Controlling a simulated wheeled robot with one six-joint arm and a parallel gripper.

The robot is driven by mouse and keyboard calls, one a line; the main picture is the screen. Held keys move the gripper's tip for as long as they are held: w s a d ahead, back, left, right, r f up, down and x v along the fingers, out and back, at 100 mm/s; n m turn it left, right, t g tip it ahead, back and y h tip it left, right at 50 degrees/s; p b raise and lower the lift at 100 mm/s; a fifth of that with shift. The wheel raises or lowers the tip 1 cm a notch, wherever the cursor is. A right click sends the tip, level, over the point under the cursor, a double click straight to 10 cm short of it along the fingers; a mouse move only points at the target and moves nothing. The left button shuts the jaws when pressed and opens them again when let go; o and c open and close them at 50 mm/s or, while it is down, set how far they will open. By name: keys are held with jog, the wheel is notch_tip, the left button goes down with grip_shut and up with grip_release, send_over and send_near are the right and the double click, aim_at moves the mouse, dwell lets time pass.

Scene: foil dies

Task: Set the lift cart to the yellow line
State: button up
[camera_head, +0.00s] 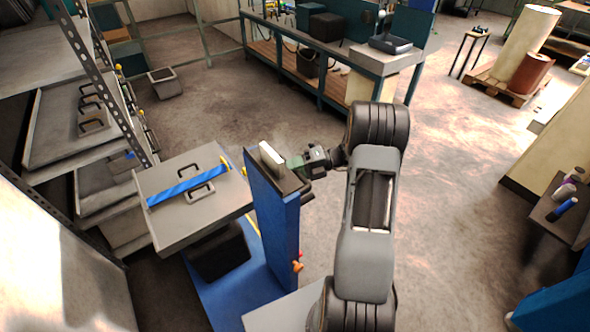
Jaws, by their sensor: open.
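The lift cart has a blue upright mast (276,225) with a dark cap and a pale block on top. Its blue base (238,298) lies below. A grey plate (165,232) with a handle and a blue strip sits level on the mast's left side, beside the shelf rack. A short yellow stripe (254,223) shows beside the mast's left face; a small yellow piece (225,163) is at the plate's far corner. I cannot tell which is the yellow line. My gripper (298,164) is open, close to the right of the mast cap; contact is unclear.
A metal shelf rack (127,119) with handled plates stands at left. A black box (219,252) is under the grey plate. Orange knobs (298,266) sit low on the mast. A long workbench (320,55) stands behind. Floor (445,190) to the right is open.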

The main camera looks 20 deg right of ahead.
jog(key=b+v, duration=0.2)
jog(key=v, duration=1.1)
jog(key=shift+d, duration=0.4)
jog(key=shift+a, duration=0.15)
